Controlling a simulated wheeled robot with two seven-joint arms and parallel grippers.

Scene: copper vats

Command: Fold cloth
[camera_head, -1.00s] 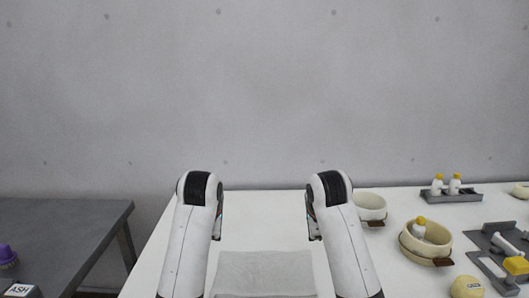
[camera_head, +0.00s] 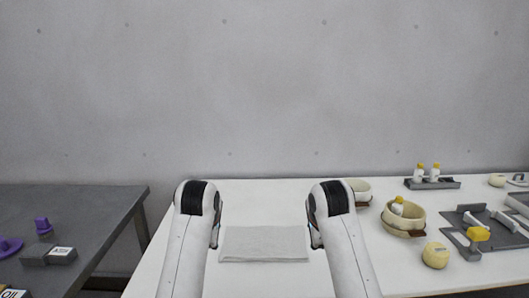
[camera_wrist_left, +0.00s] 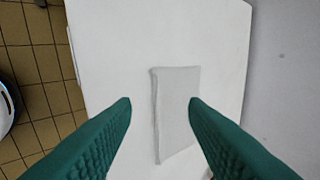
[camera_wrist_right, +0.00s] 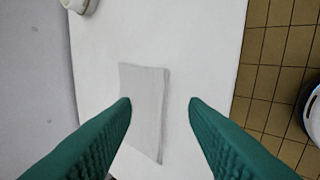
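A light grey cloth (camera_head: 264,243) lies flat on the white table between my two arms, with a thicker, layered-looking edge on its near side. In the left wrist view the cloth (camera_wrist_left: 177,112) lies below and between the fingertips, and in the right wrist view the cloth (camera_wrist_right: 143,108) lies below, toward the left finger. My left gripper (camera_wrist_left: 160,102) is open and empty, with green ribbed fingers apart. My right gripper (camera_wrist_right: 160,102) is also open and empty. Both appear above the table; the head view mostly hides the fingers behind my wrists.
The white table (camera_head: 262,200) is clear behind the cloth. To the right are a cream pot (camera_head: 403,217) with a bottle, a round yellowish object (camera_head: 435,255), a grey tray (camera_head: 470,232) and a bottle rack (camera_head: 432,183). A dark table (camera_head: 95,215) stands left, across a gap.

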